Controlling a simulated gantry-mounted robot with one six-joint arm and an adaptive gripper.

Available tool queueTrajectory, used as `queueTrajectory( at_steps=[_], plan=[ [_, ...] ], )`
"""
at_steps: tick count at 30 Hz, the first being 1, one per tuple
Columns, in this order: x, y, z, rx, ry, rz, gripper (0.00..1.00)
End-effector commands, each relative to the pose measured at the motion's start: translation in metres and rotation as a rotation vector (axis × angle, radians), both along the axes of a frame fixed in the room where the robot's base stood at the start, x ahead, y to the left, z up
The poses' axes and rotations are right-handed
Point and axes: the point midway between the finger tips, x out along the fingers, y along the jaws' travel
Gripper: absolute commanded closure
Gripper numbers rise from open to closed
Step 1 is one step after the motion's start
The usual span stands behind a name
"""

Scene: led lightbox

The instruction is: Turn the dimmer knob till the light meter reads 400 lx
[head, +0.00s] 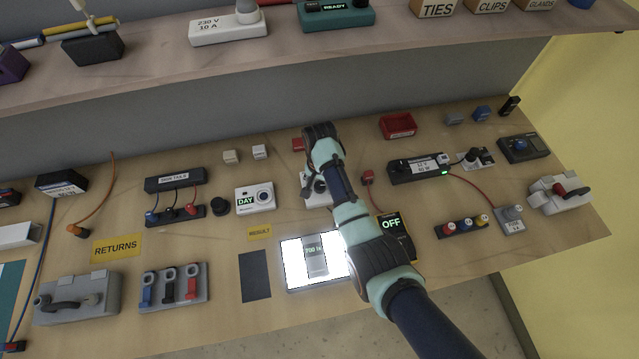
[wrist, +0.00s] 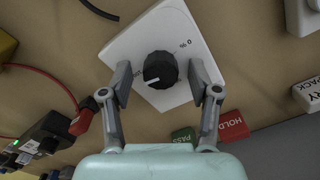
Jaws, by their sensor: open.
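The dimmer is a white plate (wrist: 165,25) with a round black knob (wrist: 160,70). The knob's white pointer line points left and slightly down in the wrist view, with scale marks partly hidden by a finger. My gripper (wrist: 161,77) is open, one finger on each side of the knob, with small gaps showing. In the head view the dimmer plate (head: 318,193) is mostly covered by my arm. The light meter (head: 315,262) lies on the bright lightbox (head: 292,262); its green display seems to read 700 lx, though small.
A camera-like white box marked DAY (head: 255,197) stands left of the dimmer. A black unit marked OFF (head: 392,224) is right of my arm. Red HOLD (wrist: 233,126) and green PASS (wrist: 183,135) blocks lie near my fingers. A shelf (head: 200,65) overhangs the bench's back.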

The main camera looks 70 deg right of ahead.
Motion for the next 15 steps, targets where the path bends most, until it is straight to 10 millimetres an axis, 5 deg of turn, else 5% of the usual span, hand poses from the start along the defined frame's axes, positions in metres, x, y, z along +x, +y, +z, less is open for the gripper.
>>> queueTrajectory(
  at_steps=[4,15],
  plan=[
    [0.0001,0.0000,0.0004,0.000,0.000,0.000,0.40],
    [0.0001,0.0000,0.0007,0.000,0.000,0.000,0.98]
  ],
)
